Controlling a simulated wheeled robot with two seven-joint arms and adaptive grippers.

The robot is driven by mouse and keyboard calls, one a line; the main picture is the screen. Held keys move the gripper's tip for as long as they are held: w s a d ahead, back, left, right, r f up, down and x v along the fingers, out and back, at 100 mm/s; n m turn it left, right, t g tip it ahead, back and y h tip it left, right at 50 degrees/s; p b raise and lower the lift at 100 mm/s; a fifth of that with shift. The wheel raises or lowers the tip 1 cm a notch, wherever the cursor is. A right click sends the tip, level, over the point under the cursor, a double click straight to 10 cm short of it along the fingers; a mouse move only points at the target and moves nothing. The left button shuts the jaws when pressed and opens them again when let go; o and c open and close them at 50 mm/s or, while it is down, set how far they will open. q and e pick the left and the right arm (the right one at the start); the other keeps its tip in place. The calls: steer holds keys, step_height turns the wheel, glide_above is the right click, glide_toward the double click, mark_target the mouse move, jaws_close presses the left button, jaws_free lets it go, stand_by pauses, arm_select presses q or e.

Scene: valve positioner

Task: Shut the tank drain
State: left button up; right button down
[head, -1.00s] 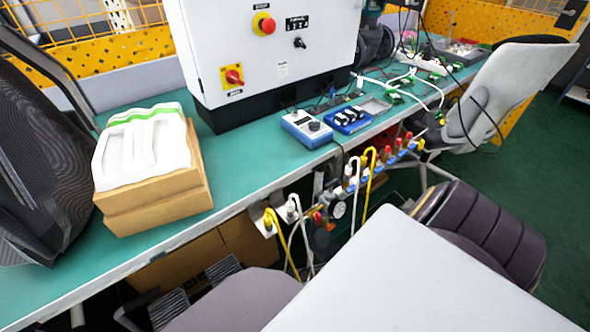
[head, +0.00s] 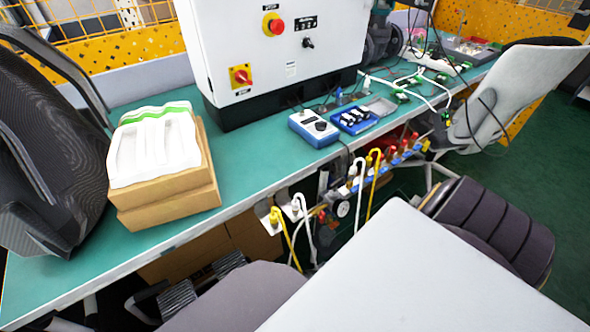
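I cannot tell which part, if any, is the tank drain, and no handle position is clear at this size. No tank is plainly visible. Neither of my grippers is in view.
The green bench (head: 250,170) carries a white control cabinet (head: 275,75), a carton with white moulded trays (head: 165,175) and small blue devices (head: 313,128). Chairs (head: 495,225) stand around it. A pale flat surface (head: 420,275) fills the lower right. Green floor is open at far right.

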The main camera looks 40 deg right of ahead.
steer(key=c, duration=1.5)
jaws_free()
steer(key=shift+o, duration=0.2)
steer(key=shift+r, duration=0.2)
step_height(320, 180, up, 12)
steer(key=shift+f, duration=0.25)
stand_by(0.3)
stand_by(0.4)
